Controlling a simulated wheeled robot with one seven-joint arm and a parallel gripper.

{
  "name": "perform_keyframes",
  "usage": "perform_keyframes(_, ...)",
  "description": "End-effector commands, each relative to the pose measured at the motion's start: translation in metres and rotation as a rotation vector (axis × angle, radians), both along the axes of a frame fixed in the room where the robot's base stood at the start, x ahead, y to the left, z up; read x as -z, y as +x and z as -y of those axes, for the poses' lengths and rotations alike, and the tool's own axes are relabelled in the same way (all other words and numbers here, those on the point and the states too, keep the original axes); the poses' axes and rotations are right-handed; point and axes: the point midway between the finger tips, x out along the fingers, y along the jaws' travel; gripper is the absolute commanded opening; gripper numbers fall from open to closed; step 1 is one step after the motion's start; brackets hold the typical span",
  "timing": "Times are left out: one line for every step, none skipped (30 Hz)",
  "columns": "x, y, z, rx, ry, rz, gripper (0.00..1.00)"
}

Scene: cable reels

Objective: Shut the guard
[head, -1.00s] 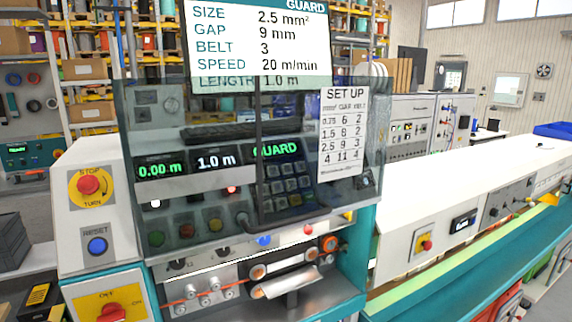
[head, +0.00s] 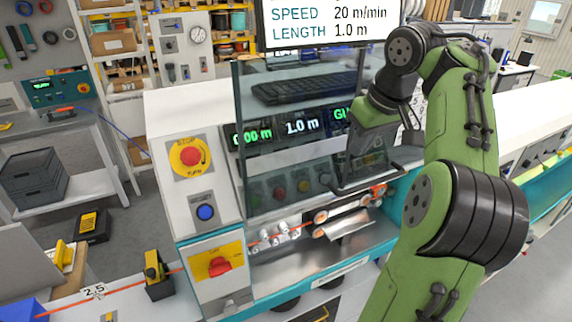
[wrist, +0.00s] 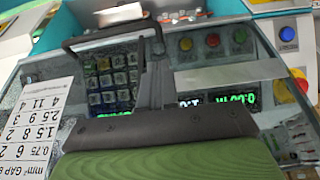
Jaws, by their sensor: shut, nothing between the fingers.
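The guard (head: 262,185) is a clear tinted panel with a dark frame on the front of the machine. It hangs over the displays and buttons, and the rollers (head: 340,220) below its lower edge show uncovered. Its dark bar handle (head: 348,190) runs along the lower right; it also shows in the wrist view (wrist: 108,35). My gripper (wrist: 152,60) is shut and empty, with its fingers close to the handle; I cannot tell if they touch it. In the head view my arm's end hides part of the guard and the fingertips.
A stop button (head: 191,156), a blue reset button (head: 205,212) and a red switch (head: 218,266) are left of the guard. A screen (head: 325,22) stands above. An orange wire (head: 120,287) runs in from the left through a yellow-black block (head: 156,275).

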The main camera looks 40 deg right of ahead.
Motion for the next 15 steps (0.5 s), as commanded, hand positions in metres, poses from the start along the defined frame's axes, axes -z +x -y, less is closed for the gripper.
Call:
perform_keyframes(-0.001,-0.004,0.005,0.008,-0.001,0.003,0.00)
perform_keyframes(0.000,-0.004,0.006,0.007,-0.002,0.003,0.00)
perform_keyframes(0.003,-0.003,0.005,0.005,-0.003,0.001,0.00)
perform_keyframes(0.006,-0.002,0.005,0.005,-0.003,0.000,0.00)
perform_keyframes(0.009,0.000,0.005,0.003,-0.002,-0.001,0.00)
perform_keyframes(0.013,0.001,0.005,0.003,-0.001,-0.002,0.00)
perform_keyframes(0.016,0.003,0.005,0.003,-0.002,-0.002,0.00)
perform_keyframes(0.019,0.003,0.005,0.004,-0.001,-0.002,0.00)
perform_keyframes(0.023,0.005,0.005,0.004,-0.002,0.000,0.00)
perform_keyframes(0.026,0.006,0.006,0.005,-0.002,0.003,0.00)
perform_keyframes(0.030,0.008,0.005,0.003,0.001,0.000,0.00)
perform_keyframes(0.035,0.010,0.005,0.002,0.002,-0.001,0.00)
perform_keyframes(0.039,0.012,0.006,0.002,0.002,0.000,0.00)
perform_keyframes(0.042,0.013,0.006,0.001,0.003,0.000,0.00)
perform_keyframes(0.047,0.014,0.007,0.003,0.001,0.001,0.00)
